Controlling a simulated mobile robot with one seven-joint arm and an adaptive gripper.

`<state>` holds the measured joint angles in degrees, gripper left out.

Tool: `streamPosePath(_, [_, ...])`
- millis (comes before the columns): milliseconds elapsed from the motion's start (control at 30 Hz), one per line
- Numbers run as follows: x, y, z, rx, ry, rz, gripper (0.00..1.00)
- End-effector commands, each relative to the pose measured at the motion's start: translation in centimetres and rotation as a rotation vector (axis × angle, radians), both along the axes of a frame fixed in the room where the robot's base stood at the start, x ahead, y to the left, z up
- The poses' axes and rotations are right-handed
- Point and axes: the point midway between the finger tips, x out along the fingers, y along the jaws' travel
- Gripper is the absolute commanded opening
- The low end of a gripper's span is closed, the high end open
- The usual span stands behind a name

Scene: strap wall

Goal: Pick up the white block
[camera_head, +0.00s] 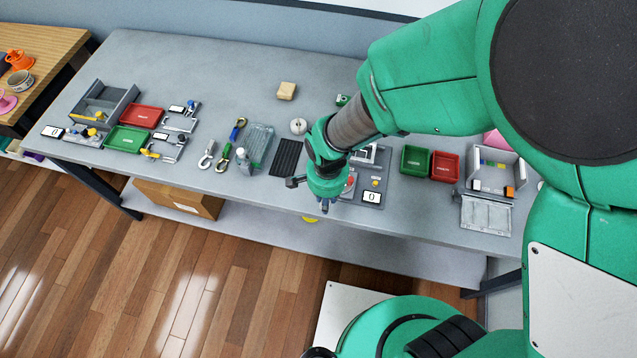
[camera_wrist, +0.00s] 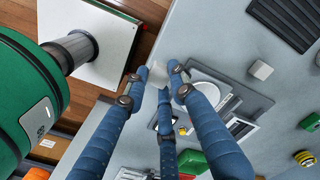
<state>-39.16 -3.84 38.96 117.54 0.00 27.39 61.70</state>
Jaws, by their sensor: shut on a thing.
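My gripper (camera_head: 324,204) is at the front edge of the grey workbench, left of a scale's display. In the wrist view its three blue fingers (camera_wrist: 159,80) are closed together. A small white block (camera_wrist: 158,74) sits between the fingertips, and the fingers partly cover it. In the head view the block is hidden by my gripper. I cannot tell for sure whether the block is clear of the bench top.
The grey scale (camera_head: 373,184) with a "0" display is beside my gripper. A black ribbed mat (camera_head: 287,158) lies to its left. Green (camera_head: 414,161) and red (camera_head: 445,166) trays stand right. A pale small object (camera_head: 298,126) and a tan block (camera_head: 286,91) lie behind.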

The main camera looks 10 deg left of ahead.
Motion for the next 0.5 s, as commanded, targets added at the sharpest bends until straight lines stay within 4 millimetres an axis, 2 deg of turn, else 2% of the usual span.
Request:
streamPosePath(200, [-2.4, -1.8, 0.4, 0.001, -0.001, 0.000, 0.11])
streamPosePath(500, [-3.7, -2.7, 0.5, 0.001, -0.002, 0.000, 0.12])
